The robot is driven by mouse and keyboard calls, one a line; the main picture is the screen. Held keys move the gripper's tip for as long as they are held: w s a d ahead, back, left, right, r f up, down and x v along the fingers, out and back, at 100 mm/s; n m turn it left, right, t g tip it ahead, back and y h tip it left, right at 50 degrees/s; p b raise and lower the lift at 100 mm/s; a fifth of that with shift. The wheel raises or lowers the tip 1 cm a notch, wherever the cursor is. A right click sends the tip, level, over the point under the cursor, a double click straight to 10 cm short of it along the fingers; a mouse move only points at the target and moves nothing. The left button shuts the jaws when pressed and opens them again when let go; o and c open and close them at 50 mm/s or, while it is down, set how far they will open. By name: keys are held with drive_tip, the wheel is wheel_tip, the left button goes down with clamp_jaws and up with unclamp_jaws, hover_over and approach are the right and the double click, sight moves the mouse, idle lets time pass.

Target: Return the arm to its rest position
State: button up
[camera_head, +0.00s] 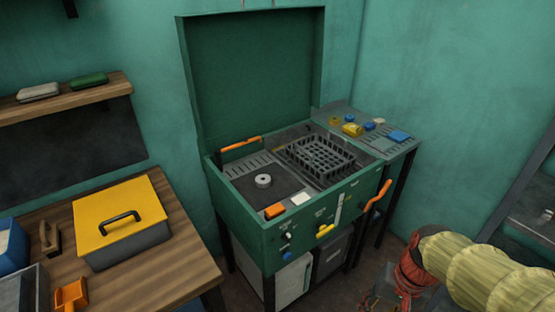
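My arm shows at the lower right, with a pale yellow-green padded section and a red joint at its left end. It hangs in front of the floor, right of the green cabinet (262,232), and appears apart from it in the picture. Dark and red parts below the joint are cut off by the bottom edge. I cannot make out any gripper fingers, so whether my gripper is open or holds anything does not show.
The cabinet's lid (255,75) stands open, with a black basket (318,155) inside. An orange handle (378,196) juts from its right front. A wooden table (185,255) at left bears a yellow-lidded box (120,215). A dark slanted frame (520,185) stands at right.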

drive_tip(key=s+a+r+n+t+h+p, duration=0.1)
drive_tip(key=r+n+t, duration=0.1)
drive_tip(key=r, duration=0.6)
drive_tip(key=s+a+r+n+t, duration=0.1)
drive_tip(key=a+r+n+t, duration=0.1)
drive_tip(key=r, duration=0.6)
drive_tip(key=shift+a+r+t+h+p, duration=0.25)
drive_tip(key=shift+t+h+p, duration=0.15)
drive_tip(key=shift+t, duration=0.3)
drive_tip(key=shift+c, duration=0.4)
